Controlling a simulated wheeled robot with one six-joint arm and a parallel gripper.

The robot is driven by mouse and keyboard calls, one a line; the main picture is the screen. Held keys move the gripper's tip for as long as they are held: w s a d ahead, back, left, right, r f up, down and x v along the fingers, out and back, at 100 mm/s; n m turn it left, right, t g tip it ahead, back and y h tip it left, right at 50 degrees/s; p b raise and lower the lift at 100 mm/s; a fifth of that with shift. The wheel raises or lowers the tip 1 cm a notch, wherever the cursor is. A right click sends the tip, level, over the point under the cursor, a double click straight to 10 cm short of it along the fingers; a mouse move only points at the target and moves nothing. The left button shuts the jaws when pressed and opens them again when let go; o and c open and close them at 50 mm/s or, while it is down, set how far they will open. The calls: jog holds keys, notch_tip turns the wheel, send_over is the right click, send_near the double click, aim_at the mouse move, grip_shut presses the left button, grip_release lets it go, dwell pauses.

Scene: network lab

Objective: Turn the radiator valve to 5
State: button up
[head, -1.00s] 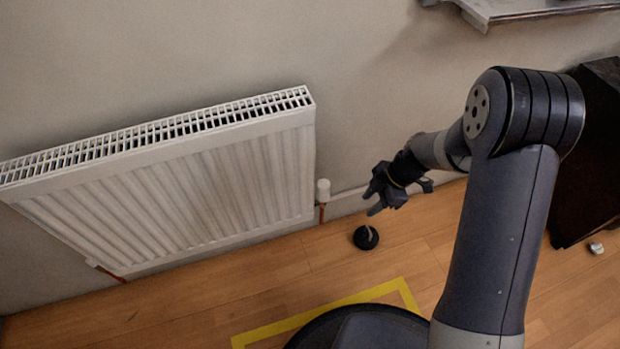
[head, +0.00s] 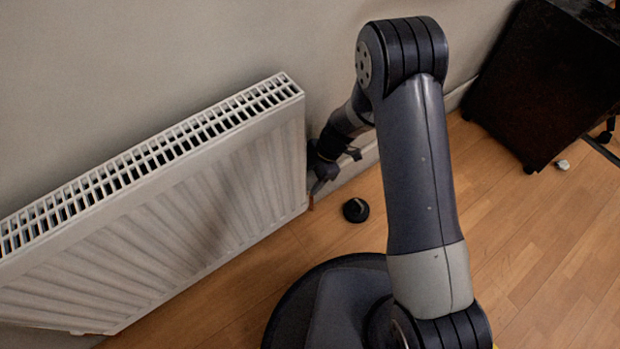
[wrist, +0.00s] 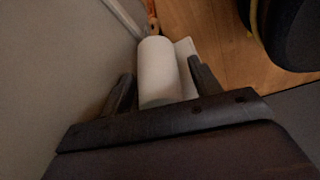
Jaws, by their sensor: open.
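The radiator valve head (wrist: 160,70) is a white cylinder in the wrist view, above a copper-coloured pipe (wrist: 152,18). My gripper (wrist: 158,85) is open, with one dark finger on each side of the valve head. I cannot tell whether either finger touches it. In the head view my gripper (head: 322,178) is at the right end of the white radiator (head: 215,190), and the valve head is hidden there behind the gripper and the radiator end. No number on the valve can be read.
A black round object (head: 355,210) lies on the wooden floor (head: 520,240) near the radiator's right end. A dark cabinet (head: 540,80) stands at the back right, with a small pale item (head: 562,165) beside it. The wall is close behind my gripper.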

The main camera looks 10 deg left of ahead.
jog(key=shift+a+f, duration=0.1)
jog(key=shift+f, duration=0.15)
jog(key=shift+c, duration=0.6)
jog(key=c, duration=0.9)
jog(key=shift+o, duration=0.2)
jog(key=m+b, duration=0.1)
jog(key=b, duration=0.2)
jog(key=shift+f+m+t, duration=0.3)
jog(key=shift+m+t, duration=0.1)
jog(key=m+b, duration=0.2)
jog(key=b, duration=0.1)
jog(key=shift+r+t+y, duration=0.1)
jog(key=shift+t+y, duration=0.2)
jog(key=shift+t, duration=0.1)
jog(key=shift+r+m+b, duration=0.2)
jog(key=shift+m+b, duration=0.1)
jog(key=shift+m, duration=0.2)
